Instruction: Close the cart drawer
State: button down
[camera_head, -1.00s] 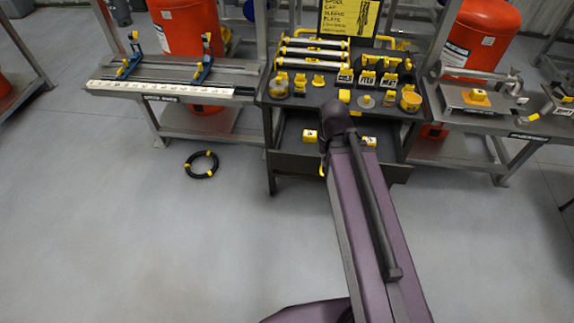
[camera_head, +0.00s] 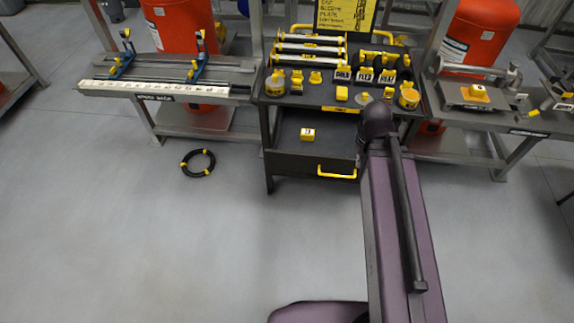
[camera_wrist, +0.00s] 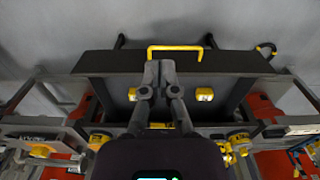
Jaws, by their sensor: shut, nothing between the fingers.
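The dark cart drawer (camera_head: 292,163) stands pulled out below the cart's top (camera_head: 325,98). Its yellow handle (camera_head: 337,174) is on the front face. In the wrist view, the handle (camera_wrist: 176,49) shows just beyond my fingertips, and the drawer (camera_wrist: 110,64) spans the middle. A yellow block (camera_head: 307,134) lies inside the drawer; the wrist view shows two yellow blocks, one left (camera_wrist: 133,94) and one right (camera_wrist: 204,94). My gripper (camera_wrist: 159,66) is shut and empty, over the drawer near its front. Whether it touches the drawer is unclear. My arm hides the gripper in the head view.
The cart top holds rods, labelled black blocks and yellow parts. A bench (camera_head: 165,91) with blue clamps stands left, another bench (camera_head: 490,118) right. A black and yellow ring (camera_head: 198,162) lies on the floor. The floor before the cart is otherwise clear.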

jog(key=shift+d, duration=0.2)
jog(key=w+a+f+m+t+h+b, duration=0.1)
jog(key=a+f+m+b, duration=0.4)
jog(key=a, duration=0.5)
jog(key=w+a+f+m+t+h+b, duration=0.2)
jog(key=a+f+m+b, duration=0.3)
jog(key=a, duration=0.4)
jog(key=w+a+f+m+t+h+b, duration=0.1)
jog(key=w+a+f+m+t+b, duration=0.1)
jog(key=a+f+m+b, duration=0.3)
jog(key=a+m+b, duration=0.2)
jog(key=a+b, duration=0.2)
jog(key=a, duration=0.1)
jog(key=shift+w+a+t+h, duration=0.3)
jog(key=shift+h, duration=0.1)
jog(key=shift+f, duration=0.1)
jog(key=b, duration=0.7)
send_near(287, 166)
notch_tip(287, 166, down, 3)
jog(key=s, duration=0.2)
jog(key=shift+w+d+f+b, duration=0.15)
jog(key=shift+w+d+f, duration=0.15)
jog(key=shift+w, duration=0.45)
jog(key=shift+w+d+f+b, duration=0.15)
jog(key=shift+w+d+f, duration=0.15)
jog(key=shift+w, duration=0.45)
jog(key=shift+w+d+f+b, duration=0.2)
jog(key=shift+w+d, duration=0.15)
jog(key=shift+w, duration=0.4)
